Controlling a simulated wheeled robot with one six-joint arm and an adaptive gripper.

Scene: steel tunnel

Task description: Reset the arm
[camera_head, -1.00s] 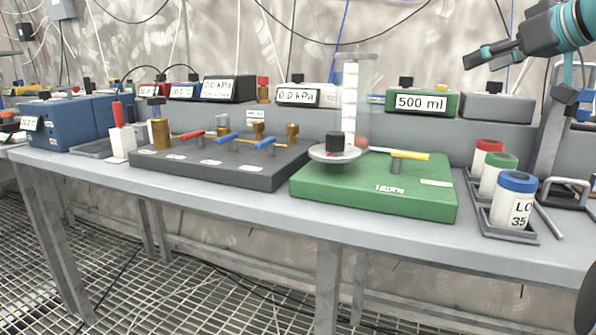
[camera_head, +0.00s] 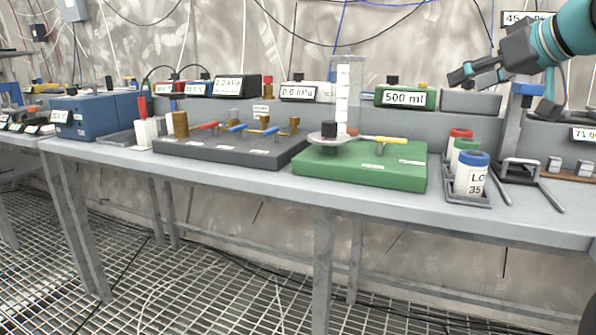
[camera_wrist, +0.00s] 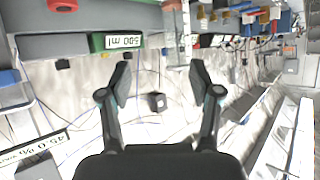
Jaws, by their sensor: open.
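My gripper (camera_head: 480,76) is at the upper right of the head view, on the dark end of my teal arm. It is raised above the bench and points left. In the wrist view my gripper (camera_wrist: 160,88) shows two dark fingers spread apart, with nothing between them but the wall behind. It is open and empty. It touches nothing that I can see.
The bench (camera_head: 270,184) carries a green base (camera_head: 370,172) with a clear cylinder (camera_head: 345,100), a dark valve board (camera_head: 215,154), and white canisters with red, green and blue lids (camera_head: 471,176).

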